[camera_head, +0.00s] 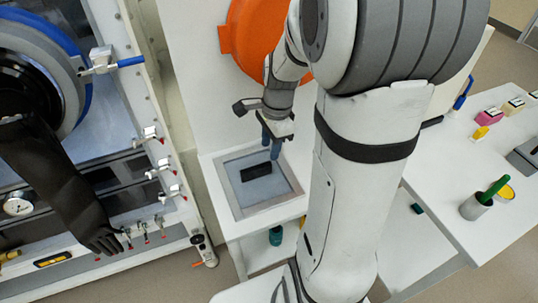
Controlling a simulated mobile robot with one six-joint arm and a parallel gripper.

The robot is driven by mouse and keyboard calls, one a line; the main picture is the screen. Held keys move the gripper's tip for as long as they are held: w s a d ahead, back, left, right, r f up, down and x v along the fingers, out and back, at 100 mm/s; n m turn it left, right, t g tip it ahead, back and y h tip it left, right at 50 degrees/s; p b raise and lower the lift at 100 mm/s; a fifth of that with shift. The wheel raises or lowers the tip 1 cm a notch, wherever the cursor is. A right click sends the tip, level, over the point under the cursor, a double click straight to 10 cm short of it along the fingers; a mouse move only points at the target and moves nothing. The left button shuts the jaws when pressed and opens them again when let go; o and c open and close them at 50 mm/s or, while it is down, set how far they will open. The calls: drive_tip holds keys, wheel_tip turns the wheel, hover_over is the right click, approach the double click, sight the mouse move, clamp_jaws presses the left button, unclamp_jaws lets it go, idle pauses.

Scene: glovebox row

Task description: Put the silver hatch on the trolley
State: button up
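I cannot pick out a silver hatch with certainty. A round grey and black port (68,88) with a blue rim is on the glovebox at the left. A round orange cover (248,42) is on the white panel behind my arm. A white stand (222,200), possibly the trolley, is below my gripper. It bears a grey-framed tray (231,204) with a black block (256,171) in it. My gripper (271,148) points down above the tray's back edge. Its blue-grey fingertips are small and partly overlap, so I cannot tell its opening or whether it holds anything.
A black glove (58,185) hangs out in front of the glovebox. A blue-handled latch (128,62) sticks out near the port. My arm hides much of the middle. A white table (440,205) at the right bears a grey cup (474,207) and small items.

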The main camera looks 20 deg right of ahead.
drive_tip(key=s+a+r+n+t, duration=0.1)
drive_tip(key=s+a+r+n, duration=0.2)
drive_tip(key=s+n, duration=0.3)
drive_tip(key=s+a+r+n+t+h, duration=0.1)
drive_tip(key=s+a+r+n, duration=0.2)
drive_tip(key=n, duration=0.8)
wheel_tip(320, 180, up, 2)
drive_tip(key=s, duration=0.2)
drive_tip(key=shift+s+a+t, duration=0.2)
drive_tip(key=shift+s+t, duration=0.15)
drive_tip(key=shift+t, duration=0.05)
